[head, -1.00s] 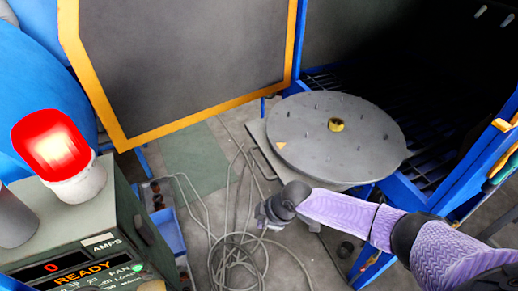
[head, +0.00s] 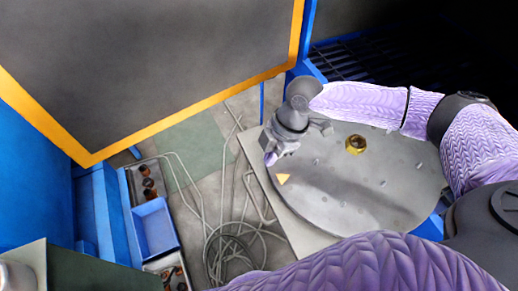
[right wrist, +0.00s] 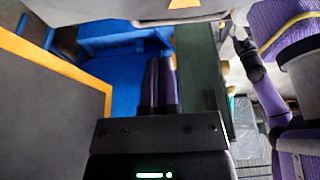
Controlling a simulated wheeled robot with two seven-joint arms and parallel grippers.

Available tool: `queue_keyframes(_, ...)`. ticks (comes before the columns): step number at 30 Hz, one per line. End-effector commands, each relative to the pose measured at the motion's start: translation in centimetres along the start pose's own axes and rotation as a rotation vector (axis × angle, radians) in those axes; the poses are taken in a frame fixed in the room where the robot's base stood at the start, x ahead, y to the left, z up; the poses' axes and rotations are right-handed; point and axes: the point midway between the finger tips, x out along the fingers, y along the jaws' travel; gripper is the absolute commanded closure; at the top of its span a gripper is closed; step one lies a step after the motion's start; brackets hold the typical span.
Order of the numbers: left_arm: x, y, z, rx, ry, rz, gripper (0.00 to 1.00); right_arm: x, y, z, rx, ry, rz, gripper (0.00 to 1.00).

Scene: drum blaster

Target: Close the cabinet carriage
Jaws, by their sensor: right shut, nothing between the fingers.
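The carriage is a pale plate (head: 299,230) bearing a round grey disk (head: 400,188) with a brass-coloured centre and an orange triangle. It stands out from the blue-framed dark cabinet (head: 390,55). A thin handle (head: 250,195) is on its left edge. My right gripper (head: 271,158) is shut and empty above the disk's left edge, near the triangle; contact cannot be told. In the right wrist view its dark fingers (right wrist: 159,84) lie together, and the carriage's edge (right wrist: 120,10) is at the top. The end of another purple arm, apparently my left (right wrist: 240,40), is small and unclear there.
A large grey door panel (head: 150,60) with a yellow edge stands open at left. Coiled cable (head: 228,255) lies on the floor left of the carriage. A blue bin (head: 155,228) and a green box (head: 85,270) are at lower left.

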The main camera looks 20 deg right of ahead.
Motion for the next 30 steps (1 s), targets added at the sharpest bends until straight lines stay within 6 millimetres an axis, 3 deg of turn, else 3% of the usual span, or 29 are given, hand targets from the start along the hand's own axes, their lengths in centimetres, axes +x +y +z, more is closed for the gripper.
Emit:
queue_keyframes(5,0.6,0.0,0.7,0.001,-0.013,0.000,0.12,2.0,0.0,0.1,0.002,0.001,-0.003,1.00)
queue_keyframes(12,2.1,-0.7,1.7,0.006,-0.033,-0.010,0.12,7.0,0.0,0.1,0.003,0.000,-0.002,1.00)
queue_keyframes(16,2.6,-0.7,1.7,0.007,-0.031,-0.009,0.12,8.9,0.0,0.1,0.003,0.000,-0.001,1.00)
queue_keyframes(21,2.9,-0.6,1.4,0.006,-0.023,-0.007,0.12,10.0,0.0,0.1,0.003,0.000,0.000,1.00)
queue_keyframes(30,2.8,-0.4,1.2,0.004,-0.019,-0.004,0.12,10.0,0.0,0.0,0.003,0.000,0.001,1.00)
